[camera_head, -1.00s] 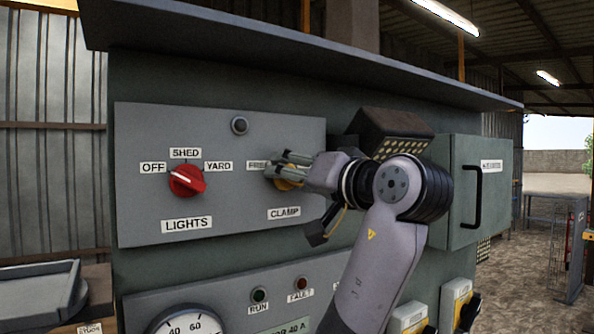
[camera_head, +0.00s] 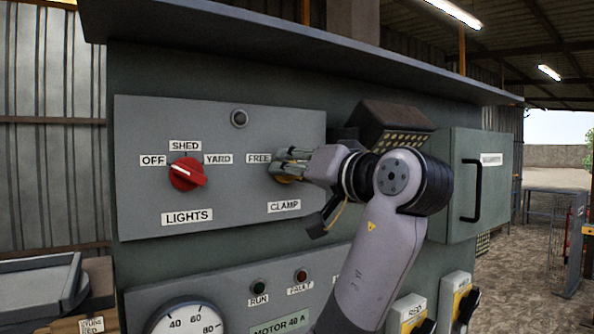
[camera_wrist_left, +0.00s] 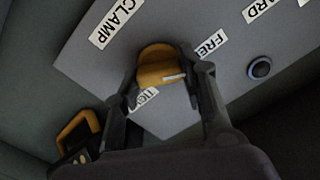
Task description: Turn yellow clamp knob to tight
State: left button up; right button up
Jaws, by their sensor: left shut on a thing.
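The yellow clamp knob (camera_head: 285,179) sits on the grey switch panel, above the CLAMP label (camera_head: 284,206) and right of the FREE label (camera_head: 258,158). My left gripper (camera_head: 287,167) is shut on the knob and hides much of it in the head view. In the left wrist view, the yellow knob (camera_wrist_left: 155,62) lies between the two fingers of the gripper (camera_wrist_left: 165,75). Its white mark points to the right there, between the FREE label (camera_wrist_left: 211,44) and the partly hidden TIGHT label (camera_wrist_left: 144,99). My right gripper is not in view.
A red LIGHTS knob (camera_head: 187,173) is on the same panel to the left. A small dark round fitting (camera_head: 239,118) is above. A cabinet door with a black handle (camera_head: 472,190) is at the right. A gauge (camera_head: 187,322) and lamps are below.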

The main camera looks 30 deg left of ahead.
pick_arm(q)
jog(key=shift+f+m+b, duration=0.2)
jog(key=shift+m+b, duration=6.1)
jog(key=shift+m, duration=5.7)
jog(key=o, duration=1.2)
jog(key=shift+c, duration=0.2)
